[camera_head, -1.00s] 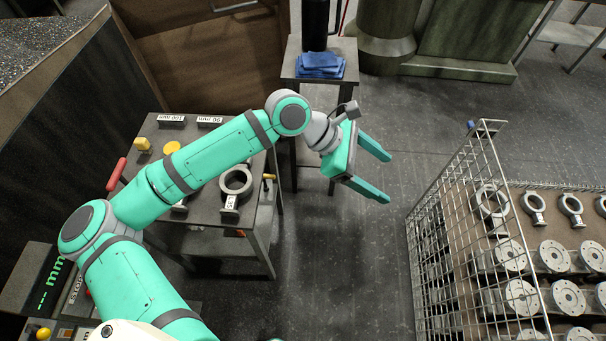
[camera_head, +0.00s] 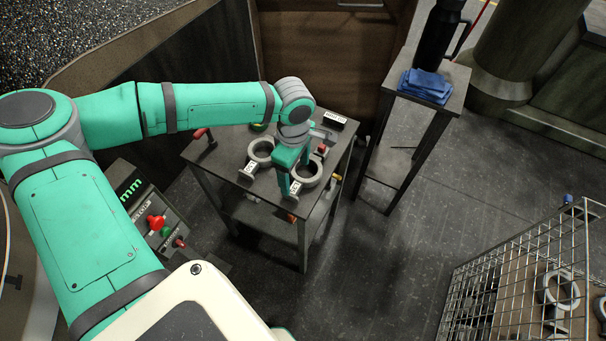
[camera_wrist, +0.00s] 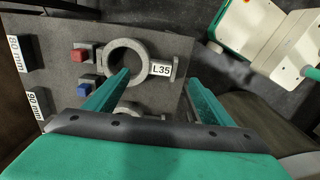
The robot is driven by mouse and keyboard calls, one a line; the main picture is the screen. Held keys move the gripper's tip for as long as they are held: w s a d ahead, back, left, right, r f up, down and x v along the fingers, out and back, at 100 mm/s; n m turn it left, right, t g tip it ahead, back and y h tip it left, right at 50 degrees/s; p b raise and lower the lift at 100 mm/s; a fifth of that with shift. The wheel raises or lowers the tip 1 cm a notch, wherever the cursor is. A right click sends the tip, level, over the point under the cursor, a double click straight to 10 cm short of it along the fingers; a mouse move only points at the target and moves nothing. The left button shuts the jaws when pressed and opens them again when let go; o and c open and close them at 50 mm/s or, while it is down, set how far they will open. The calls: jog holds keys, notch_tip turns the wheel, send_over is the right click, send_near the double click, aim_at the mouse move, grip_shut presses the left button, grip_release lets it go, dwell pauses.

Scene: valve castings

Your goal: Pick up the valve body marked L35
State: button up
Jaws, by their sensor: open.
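The valve body marked L35 (camera_wrist: 126,47) is a grey ring with a white label on its neck, lying flat on a small dark table. In the head view it appears to be the right-hand ring (camera_head: 314,181), partly behind my gripper. My gripper (camera_wrist: 160,77) is open and empty above the table, its fingers spread on either side of the L35 label in the wrist view. In the head view my gripper (camera_head: 293,172) points down over the table. A second ring-shaped valve body (camera_head: 262,147) lies beside it on the left, partly hidden in the wrist view.
The dark table (camera_head: 225,160) also bears a red block (camera_wrist: 82,55), a blue block (camera_wrist: 84,90) and labelled dark blocks. A side stand with blue cloths (camera_head: 427,86) is to the right. A wire crate (camera_head: 500,290) with castings stands lower right, with open floor between.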

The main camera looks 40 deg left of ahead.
aim_at(296, 186)
jog(key=shift+w+d+f, duration=0.1)
jog(key=shift+d+f, duration=0.1)
jog(key=shift+f, duration=0.8)
jog(key=shift+a+f, duration=0.15)
jog(key=shift+f, duration=1.15)
jog(key=shift+a+f, duration=0.15)
jog(key=shift+f, duration=1.1)
jog(key=c, duration=1.9)
jog(key=shift+r, duration=0.1)
grip_shut()
